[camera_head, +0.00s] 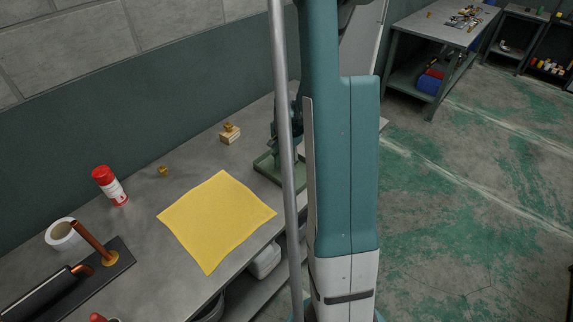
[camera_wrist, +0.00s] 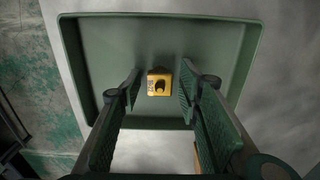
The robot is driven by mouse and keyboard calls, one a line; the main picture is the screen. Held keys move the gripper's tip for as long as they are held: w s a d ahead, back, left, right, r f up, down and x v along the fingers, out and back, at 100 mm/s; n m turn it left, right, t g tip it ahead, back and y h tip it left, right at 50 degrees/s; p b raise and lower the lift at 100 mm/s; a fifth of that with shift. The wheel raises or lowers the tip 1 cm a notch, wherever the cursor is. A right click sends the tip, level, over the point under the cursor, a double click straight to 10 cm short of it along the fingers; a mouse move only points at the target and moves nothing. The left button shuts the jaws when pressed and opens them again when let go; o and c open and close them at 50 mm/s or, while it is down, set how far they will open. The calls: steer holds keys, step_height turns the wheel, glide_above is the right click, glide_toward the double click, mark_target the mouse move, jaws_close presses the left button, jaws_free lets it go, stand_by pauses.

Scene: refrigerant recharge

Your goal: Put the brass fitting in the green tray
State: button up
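The green tray (camera_wrist: 100,45) fills most of the wrist view; in the head view it shows on the bench (camera_head: 262,168), partly hidden by my column. A small yellow brass fitting (camera_wrist: 159,84) with a dark opening appears inside the tray, near its near wall. My gripper (camera_wrist: 160,76) is open over the tray, one finger on each side of the fitting. A gap shows between the fitting and each finger. In the head view my gripper is mostly hidden behind the grey pole.
On the bench lie a yellow cloth (camera_head: 215,220), a red-capped bottle (camera_head: 110,186), a white roll (camera_head: 62,235) and a dark plate with copper pipe (camera_head: 95,245). A small brass piece (camera_head: 163,171) and a wooden block with brass on top (camera_head: 230,135) stand near the wall.

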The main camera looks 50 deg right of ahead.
mark_target(287, 162)
step_height(287, 162, up, 12)
steer(key=shift+p, duration=0.45)
stand_by(0.4)
steer(key=shift+r, duration=0.1)
stand_by(0.4)
steer(key=a+r+n+t+h, duration=0.15)
steer(key=a+r+n, duration=0.25)
steer(key=a+r, duration=0.5)
steer(key=a+r+n+t, duration=0.2)
steer(key=a+r+n, duration=0.25)
steer(key=a, duration=0.85)
steer(key=s+a+r+n+t, duration=0.1)
steer(key=s+a+n, duration=0.2)
steer(key=a, duration=0.4)
steer(key=s+a+r+n+t+y, duration=0.1)
steer(key=s+a+r+n, duration=0.1)
steer(key=a, duration=0.5)
steer(key=s+a+r+n+t, duration=0.1)
steer(key=s+a+n, duration=0.3)
steer(key=a, duration=0.3)
steer(key=shift+s+r+t, duration=0.35)
steer(key=shift+s+r, duration=0.05)
steer(key=shift+s, duration=0.2)
